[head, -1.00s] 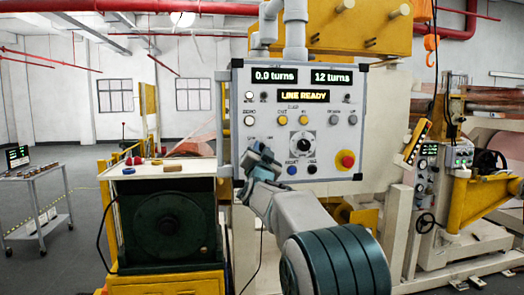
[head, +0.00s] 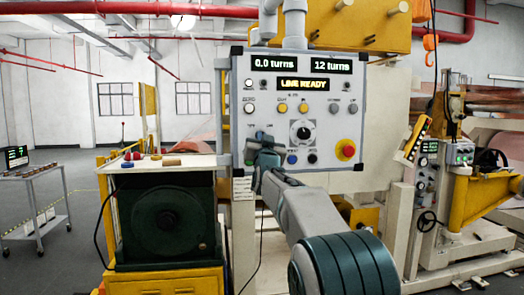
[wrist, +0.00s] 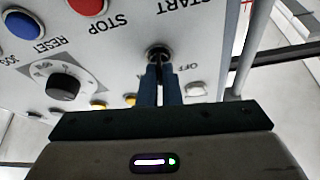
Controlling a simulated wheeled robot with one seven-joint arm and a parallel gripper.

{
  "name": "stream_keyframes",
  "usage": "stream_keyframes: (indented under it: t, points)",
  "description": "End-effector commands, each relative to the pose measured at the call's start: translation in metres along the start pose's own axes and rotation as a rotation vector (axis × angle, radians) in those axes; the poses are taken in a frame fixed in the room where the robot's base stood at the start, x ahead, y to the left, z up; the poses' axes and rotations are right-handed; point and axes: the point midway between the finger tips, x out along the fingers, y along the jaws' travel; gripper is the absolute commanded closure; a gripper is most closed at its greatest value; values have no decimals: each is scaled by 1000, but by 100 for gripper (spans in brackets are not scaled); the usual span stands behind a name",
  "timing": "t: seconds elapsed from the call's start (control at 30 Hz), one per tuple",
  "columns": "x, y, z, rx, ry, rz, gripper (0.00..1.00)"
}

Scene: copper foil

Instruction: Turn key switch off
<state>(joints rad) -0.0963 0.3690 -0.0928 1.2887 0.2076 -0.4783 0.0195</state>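The key switch (wrist: 159,53) is a round metal lock on the grey control panel (wrist: 110,55), with a small dark key in it. An OFF label is printed beside it in the wrist view. My gripper's two blue fingers (wrist: 159,72) are close together at the key, one on each side, and look shut on it. The fingertips hide part of the key, and its exact angle is hard to tell. In the head view my gripper (head: 265,155) is at the lower left of the control panel (head: 343,112) and covers the switch.
A red emergency button (head: 345,150) and a black selector knob (head: 303,133) are on the panel to the right. A blue RESET button (wrist: 20,24) and a red STOP button (wrist: 88,5) show in the wrist view. A table with small items (head: 150,161) stands to the left.

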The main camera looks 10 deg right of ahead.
Motion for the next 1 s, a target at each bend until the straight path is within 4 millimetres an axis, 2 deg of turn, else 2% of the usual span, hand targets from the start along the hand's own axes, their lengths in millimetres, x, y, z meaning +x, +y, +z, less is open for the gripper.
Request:
stream_keyframes:
  t: [0.03,0.6,1.0]
  points:
    - [-3,3,6,-42,3,-15,100]
    - [2,3,-2,-499,-2,-205,100]
    - [1,3,-2,-654,-1,-271,100]
